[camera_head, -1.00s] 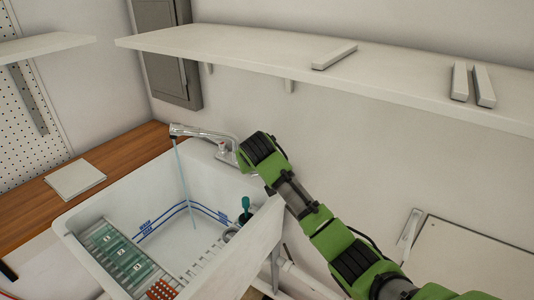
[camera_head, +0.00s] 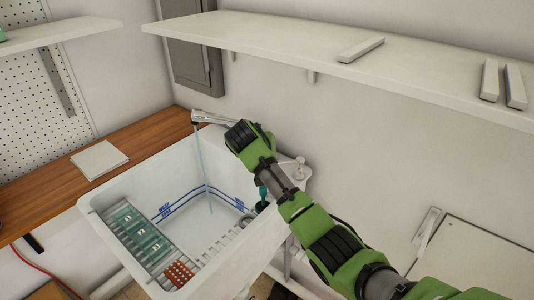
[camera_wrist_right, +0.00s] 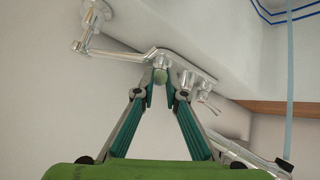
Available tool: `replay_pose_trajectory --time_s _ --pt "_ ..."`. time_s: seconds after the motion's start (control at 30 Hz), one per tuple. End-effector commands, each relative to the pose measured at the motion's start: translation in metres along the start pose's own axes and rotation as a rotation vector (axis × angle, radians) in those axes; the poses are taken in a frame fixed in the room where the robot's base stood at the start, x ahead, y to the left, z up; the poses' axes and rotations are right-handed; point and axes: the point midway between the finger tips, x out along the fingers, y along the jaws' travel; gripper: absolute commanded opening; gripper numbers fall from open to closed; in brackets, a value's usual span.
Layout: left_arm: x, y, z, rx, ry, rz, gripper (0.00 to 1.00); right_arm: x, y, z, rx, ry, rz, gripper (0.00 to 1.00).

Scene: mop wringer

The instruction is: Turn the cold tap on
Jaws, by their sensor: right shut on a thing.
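The chrome tap (camera_wrist_right: 185,72) is at the sink's back rim. In the head view its spout (camera_head: 207,117) reaches left over the white sink (camera_head: 185,152), and a thin stream of water (camera_head: 203,160) falls into it. In the right wrist view the fingers of my right gripper (camera_wrist_right: 160,88) close around a small round knob (camera_wrist_right: 160,76) on the tap's body. I cannot tell a hot or cold mark on it. The stream also shows at the right of the wrist view (camera_wrist_right: 288,80). My left gripper is out of view.
A white shelf (camera_head: 300,55) runs above the sink. A chrome fitting (camera_head: 298,170) stands on the sink's right corner. A wooden counter (camera_head: 60,190) is at left.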

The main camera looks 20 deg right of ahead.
Motion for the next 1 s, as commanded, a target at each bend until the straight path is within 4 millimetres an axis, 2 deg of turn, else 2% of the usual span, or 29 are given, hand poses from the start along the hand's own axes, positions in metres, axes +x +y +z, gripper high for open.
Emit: replay_pose_trajectory --time_s 0.07,0.1,0.17,0.47,0.6,0.77,1.0 --pt "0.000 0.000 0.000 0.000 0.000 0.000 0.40 0.001 0.000 0.004 -0.002 -0.008 0.000 0.00" --pt "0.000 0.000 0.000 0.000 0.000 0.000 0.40 0.002 0.000 0.004 -0.002 -0.008 0.000 0.16" --pt "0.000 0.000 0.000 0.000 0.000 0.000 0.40 0.001 0.000 0.003 -0.002 -0.008 0.000 0.28" --pt "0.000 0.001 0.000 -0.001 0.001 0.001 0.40 0.001 0.000 0.001 -0.001 -0.003 -0.001 0.28" --pt "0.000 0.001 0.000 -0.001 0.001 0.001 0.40 -0.007 -0.001 0.001 -0.001 -0.001 -0.003 0.28" --pt "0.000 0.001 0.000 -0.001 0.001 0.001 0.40 -0.033 -0.001 0.001 -0.001 -0.001 -0.005 0.28" --pt "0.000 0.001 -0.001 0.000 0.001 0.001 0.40 -0.085 -0.001 0.001 0.000 -0.002 -0.004 0.28"
